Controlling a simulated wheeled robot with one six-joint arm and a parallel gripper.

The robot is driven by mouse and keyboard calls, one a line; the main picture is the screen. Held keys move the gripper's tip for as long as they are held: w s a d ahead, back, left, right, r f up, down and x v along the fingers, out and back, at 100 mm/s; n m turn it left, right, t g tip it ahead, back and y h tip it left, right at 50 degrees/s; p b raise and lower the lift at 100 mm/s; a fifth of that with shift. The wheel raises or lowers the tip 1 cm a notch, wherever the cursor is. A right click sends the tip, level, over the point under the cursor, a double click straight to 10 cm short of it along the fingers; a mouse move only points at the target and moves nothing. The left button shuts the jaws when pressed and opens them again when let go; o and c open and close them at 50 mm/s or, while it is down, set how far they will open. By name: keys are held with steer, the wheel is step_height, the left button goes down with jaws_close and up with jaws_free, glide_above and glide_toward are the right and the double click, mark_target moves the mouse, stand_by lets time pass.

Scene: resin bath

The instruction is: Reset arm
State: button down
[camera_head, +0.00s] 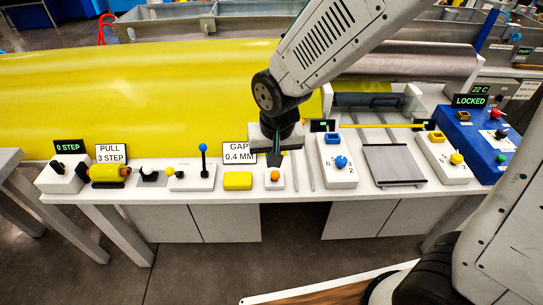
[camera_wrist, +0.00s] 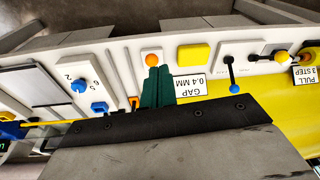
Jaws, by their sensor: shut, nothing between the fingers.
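My arm reaches down from the top right in the head view. My gripper (camera_head: 274,160) hangs over the middle of the white bench, just behind the orange button (camera_head: 275,175). In the wrist view my gripper (camera_wrist: 154,70) shows as two dark green fingers pressed together with nothing between them. Their tips lie close to the orange button (camera_wrist: 152,60); I cannot tell whether they touch it. The GAP 0.4 MM sign (camera_head: 237,154) stands just left of my gripper.
A yellow block (camera_head: 238,181) and a blue-knobbed lever (camera_head: 204,160) stand left. A large yellow sheet (camera_head: 130,95) lies behind.

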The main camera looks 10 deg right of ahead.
stand_by(0.4)
steer(key=s+d+r, duration=1.6)
steer(key=s+d, duration=0.1)
steer(key=s, duration=0.1)
steer(key=shift+d+r+g+h, duration=0.15)
steer(key=shift+d+g+h, duration=0.15)
steer(key=shift+d, duration=0.05)
